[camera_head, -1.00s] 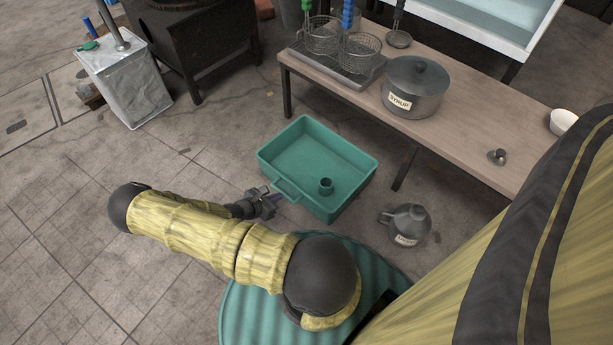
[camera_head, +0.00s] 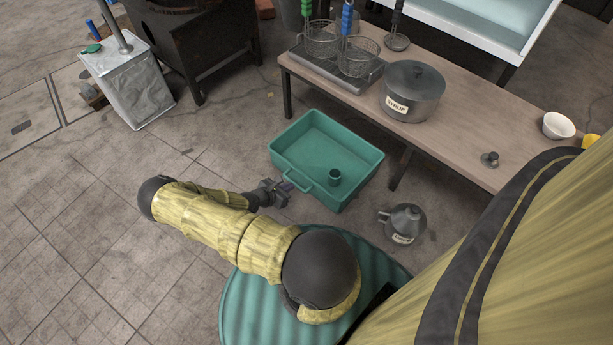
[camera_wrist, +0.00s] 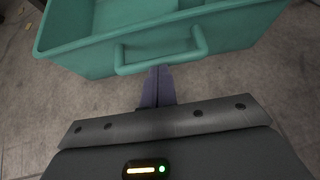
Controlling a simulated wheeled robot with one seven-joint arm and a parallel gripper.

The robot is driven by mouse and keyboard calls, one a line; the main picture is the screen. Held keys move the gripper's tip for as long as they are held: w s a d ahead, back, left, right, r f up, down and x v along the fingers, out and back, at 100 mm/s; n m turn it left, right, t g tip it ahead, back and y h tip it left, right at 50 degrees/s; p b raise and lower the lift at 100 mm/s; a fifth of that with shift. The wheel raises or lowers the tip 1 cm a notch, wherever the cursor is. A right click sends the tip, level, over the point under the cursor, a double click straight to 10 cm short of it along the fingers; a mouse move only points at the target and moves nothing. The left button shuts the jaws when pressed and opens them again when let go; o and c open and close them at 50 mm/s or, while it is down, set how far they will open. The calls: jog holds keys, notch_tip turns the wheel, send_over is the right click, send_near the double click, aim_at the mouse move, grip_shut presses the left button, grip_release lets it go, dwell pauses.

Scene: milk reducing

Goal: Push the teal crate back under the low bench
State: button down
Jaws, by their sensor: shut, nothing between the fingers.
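The teal crate (camera_head: 318,147) stands on the floor in front of the low bench (camera_head: 455,130), its far right side close to the bench's front edge. A small teal cup (camera_head: 334,177) is inside it, near the right corner. My gripper (camera_head: 288,188) is shut and empty, at the crate's near wall by the handle. In the wrist view the crate (camera_wrist: 90,62) fills the top, and the shut fingers (camera_wrist: 158,85) point at its wall just below the handle (camera_wrist: 160,58). Whether the fingertips touch the wall I cannot tell.
A grey labelled jug (camera_head: 405,222) stands on the floor right of the crate. A bench leg (camera_head: 402,167) comes down just beyond the crate's right side. A pot (camera_head: 412,92) and wire baskets are on the bench.

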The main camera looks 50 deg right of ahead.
aim_at(302, 173)
jog(key=shift+w+d+p, duration=0.1)
jog(key=shift+d+p, duration=2.1)
jog(key=shift+d, duration=2.3)
jog(key=shift+w+d+p, duration=0.15)
jog(key=shift+d+p, duration=0.25)
jog(key=shift+d, duration=4.95)
jog(key=shift+a, duration=0.1)
jog(key=a+r+p, duration=0.2)
jog(key=a+p, duration=0.3)
jog(key=a, duration=0.5)
jog(key=shift+p, duration=0.3)
